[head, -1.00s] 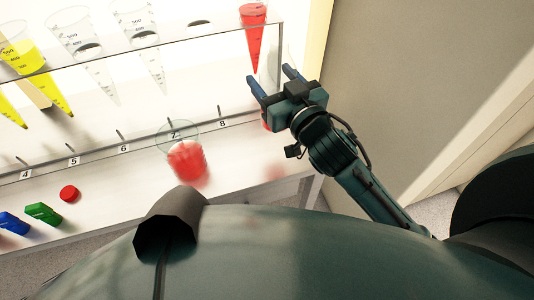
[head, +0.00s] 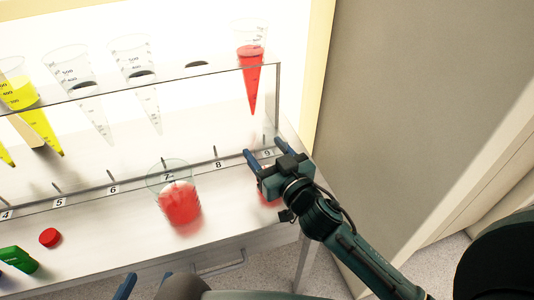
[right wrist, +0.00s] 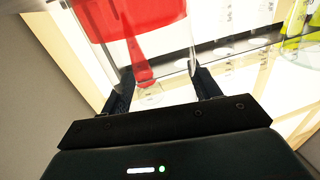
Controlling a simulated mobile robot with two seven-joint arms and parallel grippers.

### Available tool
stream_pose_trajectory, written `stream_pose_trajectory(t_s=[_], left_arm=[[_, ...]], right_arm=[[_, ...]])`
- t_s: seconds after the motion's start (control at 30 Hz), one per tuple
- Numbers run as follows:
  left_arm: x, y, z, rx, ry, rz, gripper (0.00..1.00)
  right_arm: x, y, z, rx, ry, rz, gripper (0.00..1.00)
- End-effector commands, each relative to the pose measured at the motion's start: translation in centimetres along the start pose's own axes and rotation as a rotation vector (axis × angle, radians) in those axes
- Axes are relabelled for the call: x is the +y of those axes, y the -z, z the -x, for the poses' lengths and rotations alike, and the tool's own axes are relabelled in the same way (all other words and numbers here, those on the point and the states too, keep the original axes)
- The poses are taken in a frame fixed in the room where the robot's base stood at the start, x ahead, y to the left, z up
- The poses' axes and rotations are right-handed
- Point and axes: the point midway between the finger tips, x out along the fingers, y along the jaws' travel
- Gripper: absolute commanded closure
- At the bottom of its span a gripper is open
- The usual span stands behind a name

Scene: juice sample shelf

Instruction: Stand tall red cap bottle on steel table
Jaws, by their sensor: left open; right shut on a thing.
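My right gripper (head: 268,160) reaches in from the right in the head view, above the label 9. It is shut on a clear vessel with red liquid (right wrist: 170,12), mostly hidden behind the gripper in the head view. In the right wrist view the vessel sits between the two fingers. My left gripper (head: 145,282) shows only its two blue fingertips at the bottom edge, spread apart and empty. A loose red cap (head: 49,237) lies on the pale table (head: 110,245). I cannot make out a tall bottle with a red cap.
A clear beaker with red liquid (head: 180,205) stands by label 7. A green cap (head: 18,260) lies front left. A grey wall is at the right.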

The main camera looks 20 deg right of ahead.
Motion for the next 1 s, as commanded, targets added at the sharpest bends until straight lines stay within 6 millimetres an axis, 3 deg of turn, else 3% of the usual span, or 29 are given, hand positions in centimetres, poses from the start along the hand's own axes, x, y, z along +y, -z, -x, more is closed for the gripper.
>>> stream_pose_trajectory(t_s=[0.23,0.27,0.5,0.83,1.0], left_arm=[[0.0,-0.4,0.0,-0.004,0.0,-0.001,0.43],[0.0,-0.3,0.0,-0.003,0.0,-0.002,0.43],[0.0,-0.2,0.0,-0.002,0.0,-0.003,0.43],[0.0,0.2,0.2,-0.003,-0.001,-0.001,0.43],[0.0,-0.1,-0.1,-0.004,-0.002,-0.001,0.43]], right_arm=[[0.0,-0.2,0.0,0.002,0.0,-0.001,0.85],[0.0,-0.3,0.0,0.001,0.0,-0.001,0.37],[0.0,-0.1,0.0,0.001,0.0,0.0,0.18],[0.0,0.4,0.0,0.001,0.0,0.001,0.16],[0.0,0.0,2.2,-0.003,0.0,-0.001,0.16]])
